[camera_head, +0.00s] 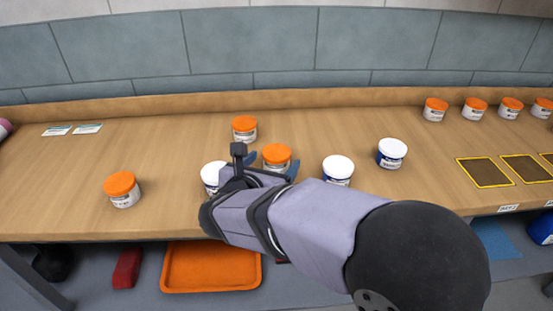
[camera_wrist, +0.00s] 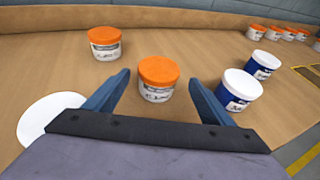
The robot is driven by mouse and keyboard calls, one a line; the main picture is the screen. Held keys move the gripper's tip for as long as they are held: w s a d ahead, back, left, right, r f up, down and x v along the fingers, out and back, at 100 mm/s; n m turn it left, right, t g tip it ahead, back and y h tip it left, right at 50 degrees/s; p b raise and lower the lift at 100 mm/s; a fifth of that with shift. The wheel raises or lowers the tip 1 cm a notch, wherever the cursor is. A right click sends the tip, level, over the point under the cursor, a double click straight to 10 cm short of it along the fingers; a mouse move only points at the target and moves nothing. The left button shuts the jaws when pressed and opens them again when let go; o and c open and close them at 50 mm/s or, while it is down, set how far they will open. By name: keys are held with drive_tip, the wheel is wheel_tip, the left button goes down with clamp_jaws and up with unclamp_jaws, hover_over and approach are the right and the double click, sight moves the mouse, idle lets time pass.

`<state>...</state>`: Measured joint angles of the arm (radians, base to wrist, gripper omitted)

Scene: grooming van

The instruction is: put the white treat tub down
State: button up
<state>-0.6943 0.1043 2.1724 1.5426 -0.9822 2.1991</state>
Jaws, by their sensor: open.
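Three tubs with white lids stand upright on the wooden counter. One white-lidded tub (camera_head: 213,174) is left of my gripper; its lid (camera_wrist: 48,116) shows large in the wrist view, its body mostly hidden. A second white-lidded tub (camera_head: 338,168), with a blue and white body, is to the right and also shows in the wrist view (camera_wrist: 240,88). A third (camera_head: 392,150) stands farther right (camera_wrist: 263,62). I cannot tell which is the treat tub. My gripper (camera_wrist: 160,80) is open and holds nothing; an orange-lidded tub (camera_wrist: 157,82) shows between its fingers.
More orange-lidded tubs stand behind (camera_head: 244,128) and at far left (camera_head: 122,188); several line the back right (camera_head: 435,109). Yellow-edged dark mats (camera_head: 485,172) lie at right, white cards (camera_head: 57,130) at back left. An orange tray (camera_head: 211,266) is below the counter. The counter's left middle is clear.

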sight(276, 155)
drive_tip(key=shift+p+x, duration=0.3)
drive_tip(key=shift+x, duration=2)
drive_tip(key=shift+w+a+r, duration=0.1)
drive_tip(key=shift+r, duration=0.05)
drive_tip(key=c, duration=1.2)
drive_tip(key=shift+c, duration=0.2)
drive_tip(key=shift+r, duration=0.15)
wheel_tip(276, 155, up, 28)
drive_tip(key=p, duration=0.4)
